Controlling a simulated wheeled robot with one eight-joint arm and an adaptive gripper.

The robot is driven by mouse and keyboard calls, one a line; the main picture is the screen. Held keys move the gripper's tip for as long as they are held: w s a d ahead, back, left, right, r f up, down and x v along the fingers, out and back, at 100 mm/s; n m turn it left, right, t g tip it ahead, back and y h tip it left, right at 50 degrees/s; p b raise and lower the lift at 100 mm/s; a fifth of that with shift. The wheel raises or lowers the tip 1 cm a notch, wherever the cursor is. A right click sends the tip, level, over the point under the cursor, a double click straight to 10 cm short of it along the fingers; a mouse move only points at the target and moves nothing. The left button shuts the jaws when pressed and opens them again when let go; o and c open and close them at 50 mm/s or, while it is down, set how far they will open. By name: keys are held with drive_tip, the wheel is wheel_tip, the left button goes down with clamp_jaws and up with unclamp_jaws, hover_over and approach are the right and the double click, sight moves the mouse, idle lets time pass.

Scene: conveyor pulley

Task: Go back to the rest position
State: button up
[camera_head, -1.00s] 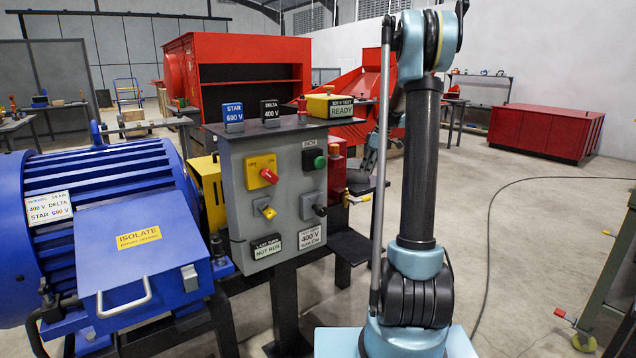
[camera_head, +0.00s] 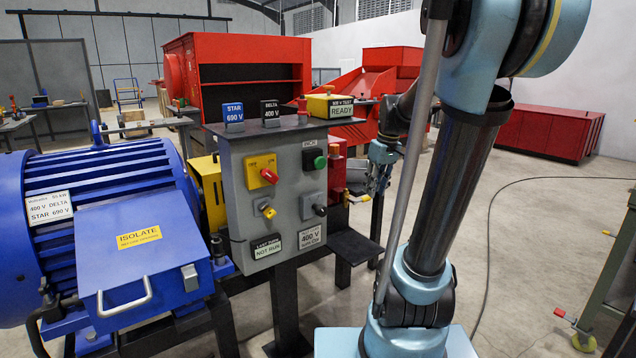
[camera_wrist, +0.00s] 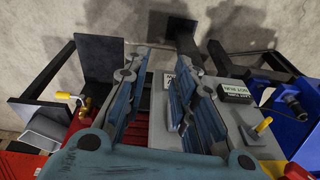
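My gripper (camera_wrist: 159,78) shows in the wrist view with its two blue-grey fingers apart and nothing visible between them. In the head view my gripper (camera_head: 380,172) is partly hidden behind my own arm, just right of the grey control box (camera_head: 232,190), and looks apart from it. In the wrist view the control box (camera_wrist: 160,128) lies below and right of the fingers. My arm leans right, its elbow at the top of the head view.
A blue motor (camera_head: 100,170) with an isolate box stands at left. Blue, black and yellow blocks (camera_head: 330,105) sit on the control box's top shelf. A black side shelf (camera_head: 355,248) juts out under my gripper. Open floor (camera_head: 540,230) lies at right, crossed by a cable.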

drive_tip(key=s+f+m, duration=0.3)
drive_tip(key=s+f, duration=0.3)
drive_tip(key=s, duration=0.4)
drive_tip(key=s+d+f+m+h, duration=0.1)
drive_tip(key=s+f+m, duration=0.2)
drive_tip(key=s+f, duration=0.4)
drive_tip(key=s, duration=0.4)
drive_tip(key=shift+s+t+h, duration=0.2)
drive_tip(key=shift+t+h, duration=0.1)
